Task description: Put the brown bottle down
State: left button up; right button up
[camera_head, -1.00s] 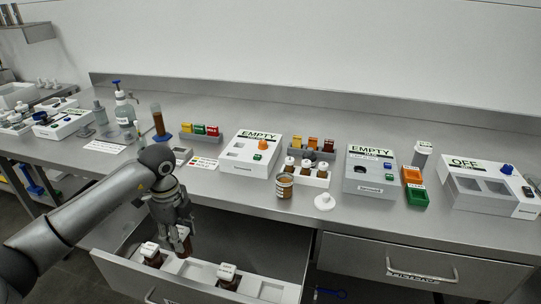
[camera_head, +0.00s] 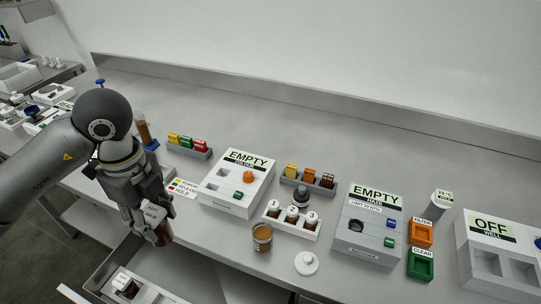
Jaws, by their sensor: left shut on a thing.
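My left gripper (camera_head: 154,214) is shut on a brown bottle (camera_head: 162,236) with a white cap. The fingers grip it at the cap end, and the brown body hangs below them. The bottle is in the air near the front edge of the steel bench (camera_head: 226,254), above the open drawer (camera_head: 103,272). Inside the drawer another brown bottle with a white cap (camera_head: 124,283) sits in a white insert (camera_head: 150,292). My right gripper is not in view.
A white rack (camera_head: 273,224) holds several small white-capped bottles. An open brown jar (camera_head: 262,238) and a white lid (camera_head: 306,263) stand in front. White and grey EMPTY boxes (camera_head: 236,183) (camera_head: 368,229) flank them.

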pick_arm(q)
jog(key=shift+s+a+r, duration=0.1)
jog(key=shift+s, duration=0.05)
jog(key=shift+w+a, duration=0.1)
jog(key=shift+w, duration=0.1)
jog(key=w+f+p, duration=0.1)
jog(key=w+f, duration=0.3)
jog(key=w+a+f+p, duration=0.1)
jog(key=w+f, duration=0.3)
jog(key=w+a+f, duration=0.1)
jog(key=w+f, duration=0.3)
jog(key=w, duration=0.1)
jog(key=shift+w+f+p, duration=0.1)
jog(key=shift+p, duration=0.3)
jog(key=shift+f, duration=0.35)
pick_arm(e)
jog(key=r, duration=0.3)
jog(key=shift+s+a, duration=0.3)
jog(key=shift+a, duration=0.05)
pick_arm(q)
jog(key=shift+f, duration=0.1)
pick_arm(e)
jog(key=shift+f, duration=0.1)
